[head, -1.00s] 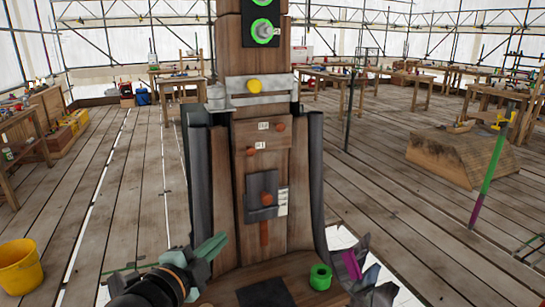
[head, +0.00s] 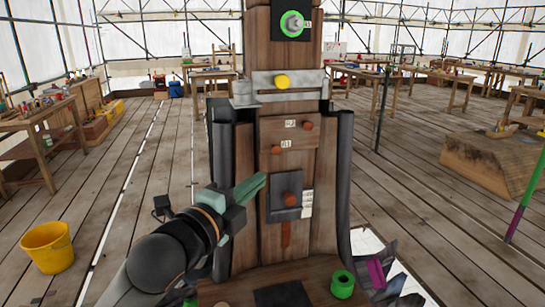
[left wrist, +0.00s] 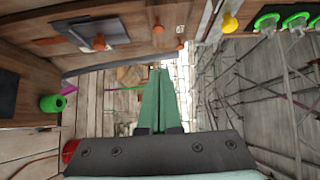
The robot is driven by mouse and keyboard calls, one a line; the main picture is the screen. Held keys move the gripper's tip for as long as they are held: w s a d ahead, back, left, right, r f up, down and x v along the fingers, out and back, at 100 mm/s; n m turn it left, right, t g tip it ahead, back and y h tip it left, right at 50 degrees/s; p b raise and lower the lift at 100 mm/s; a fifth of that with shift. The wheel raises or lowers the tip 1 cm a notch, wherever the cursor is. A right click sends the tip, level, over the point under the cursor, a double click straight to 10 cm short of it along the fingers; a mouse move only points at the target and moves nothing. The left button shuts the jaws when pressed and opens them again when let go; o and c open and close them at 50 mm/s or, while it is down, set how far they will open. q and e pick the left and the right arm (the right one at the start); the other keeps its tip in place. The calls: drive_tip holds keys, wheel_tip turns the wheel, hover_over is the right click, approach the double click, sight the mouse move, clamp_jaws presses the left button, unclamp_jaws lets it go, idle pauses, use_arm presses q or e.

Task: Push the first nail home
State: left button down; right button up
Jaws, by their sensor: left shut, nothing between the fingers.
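The wooden post (head: 288,90) carries two orange-brown nail heads beside small labels. The lower nail (head: 276,149), beside a label that seems to read 1, stands out from the wood; the upper nail (head: 308,126) is to its right. A third orange-brown head (head: 291,199) sits on a dark plate (head: 278,208). My left gripper (head: 262,180) is shut and empty, its green fingers pointing up and right, left of the dark plate and below the lower nail. In the left wrist view the closed fingers (left wrist: 157,73) appear apart from the nail heads. My right gripper is not seen.
A grey band with a yellow knob (head: 282,82) crosses the post above the nails. Dark curved sheets (head: 343,190) flank the post. A yellow bucket (head: 48,247) stands on the floor at left.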

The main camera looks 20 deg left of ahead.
use_arm(q)
drive_tip(key=p, duration=0.1)
approach(273, 150)
drive_tip(key=w+d, duration=0.4)
drive_tip(key=d, duration=0.1)
drive_tip(key=shift+w+a+f, duration=0.15)
drive_tip(key=shift+w+a, duration=0.95)
drive_tip(key=shift+w, duration=0.3)
drive_tip(key=shift+p, duration=0.35)
drive_tip(key=shift+w+a+p, duration=0.5)
drive_tip(key=shift+w+a, duration=0.05)
drive_tip(key=shift+w, duration=0.2)
drive_tip(key=shift+w+a, duration=0.3)
drive_tip(key=shift+w, duration=0.05)
